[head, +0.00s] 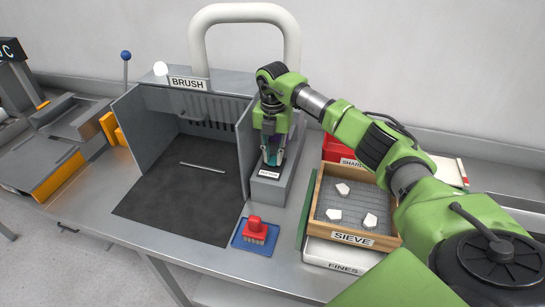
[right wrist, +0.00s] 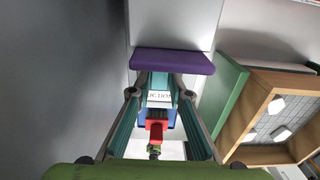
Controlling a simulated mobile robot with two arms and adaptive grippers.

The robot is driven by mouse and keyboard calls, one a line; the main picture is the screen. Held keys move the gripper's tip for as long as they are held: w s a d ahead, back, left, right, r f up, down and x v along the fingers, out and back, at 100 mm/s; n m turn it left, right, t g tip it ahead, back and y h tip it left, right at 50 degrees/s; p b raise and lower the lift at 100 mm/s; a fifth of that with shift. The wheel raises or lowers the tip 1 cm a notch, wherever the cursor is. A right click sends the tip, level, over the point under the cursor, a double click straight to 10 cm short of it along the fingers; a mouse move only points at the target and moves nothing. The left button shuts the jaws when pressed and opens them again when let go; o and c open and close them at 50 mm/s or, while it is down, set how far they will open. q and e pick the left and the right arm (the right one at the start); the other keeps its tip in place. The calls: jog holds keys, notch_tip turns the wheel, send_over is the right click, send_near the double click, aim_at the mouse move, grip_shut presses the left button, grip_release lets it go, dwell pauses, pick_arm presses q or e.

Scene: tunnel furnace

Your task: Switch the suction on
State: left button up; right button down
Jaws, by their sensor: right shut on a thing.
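The suction switch is a grey box (head: 270,188) with a white label on its front, standing right of the brush booth. Its label also shows between my fingers in the right wrist view (right wrist: 158,98). My right gripper (head: 273,155) points down over the box and is shut on its purple handle (right wrist: 172,62); the handle is mostly hidden in the head view. The exact finger contact is hard to see. My left gripper is in neither view.
The brush booth (head: 127,118) with its dark floor stands left of the switch. A red brush (head: 255,229) lies on a blue mat in front. A wooden sieve tray (head: 312,212) with white pieces and a red box (head: 334,151) stand to the right.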

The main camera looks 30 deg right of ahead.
aim_at(273, 160)
dwell(0.3)
jog(key=c, duration=1.9)
grip_release()
jog(key=shift+r, duration=0.1)
notch_tip(273, 160, up, 12)
jog(key=shift+f, duration=0.1)
